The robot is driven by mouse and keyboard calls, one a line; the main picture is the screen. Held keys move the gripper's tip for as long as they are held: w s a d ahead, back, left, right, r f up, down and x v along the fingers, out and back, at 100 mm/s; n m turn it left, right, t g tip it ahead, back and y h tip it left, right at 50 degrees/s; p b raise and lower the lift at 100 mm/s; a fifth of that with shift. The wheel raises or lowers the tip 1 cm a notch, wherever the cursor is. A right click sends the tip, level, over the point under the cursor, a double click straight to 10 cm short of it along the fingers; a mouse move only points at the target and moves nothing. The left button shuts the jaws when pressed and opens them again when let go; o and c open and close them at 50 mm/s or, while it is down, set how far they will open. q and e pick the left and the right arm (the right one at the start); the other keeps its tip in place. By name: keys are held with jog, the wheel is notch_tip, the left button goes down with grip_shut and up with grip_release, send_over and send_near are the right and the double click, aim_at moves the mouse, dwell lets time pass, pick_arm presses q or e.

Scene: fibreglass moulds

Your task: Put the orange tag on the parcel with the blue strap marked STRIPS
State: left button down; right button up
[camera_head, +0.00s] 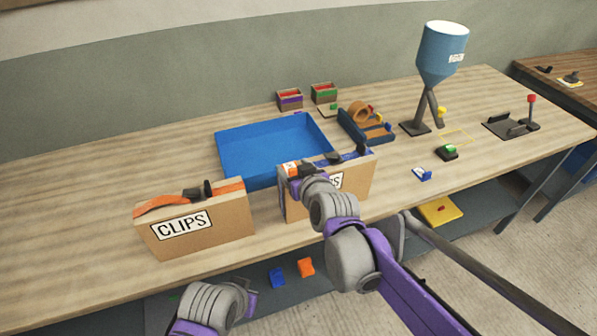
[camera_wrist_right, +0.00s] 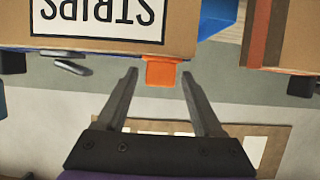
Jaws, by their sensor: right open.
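The STRIPS parcel (camera_head: 358,182) is a tan upright case with a blue strap (camera_head: 357,154) on the bench. My right arm hides part of its label in the head view. In the right wrist view the parcel (camera_wrist_right: 184,35) appears upside down with the STRIPS label (camera_wrist_right: 98,18) readable. The orange tag (camera_wrist_right: 161,72) shows at the parcel's top edge, beside the label. It shows as a small orange patch (camera_head: 290,168) in the head view. My right gripper (camera_wrist_right: 160,75) is open, its fingers apart on either side of the tag.
The CLIPS parcel (camera_head: 200,224) with an orange strap stands to the left. A blue tray (camera_head: 228,133) lies behind the STRIPS parcel. A tape dispenser (camera_head: 365,122) and a blue hopper (camera_head: 442,52) stand farther right. Bare bench lies left of the tray.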

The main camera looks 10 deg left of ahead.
jog(key=v, duration=1.2)
jog(key=s+d+f+m+g+h, duration=0.3)
jog(key=s+d+f, duration=0.5)
jog(key=d, duration=0.4)
jog(key=s+d+f+m+g+h, duration=0.3)
jog(key=s+d+f, duration=0.6)
jog(key=d, duration=0.4)
jog(key=shift+d+f+m+h, duration=0.3)
jog(key=shift+f+m+h, duration=0.1)
jog(key=shift+f+h, duration=0.3)
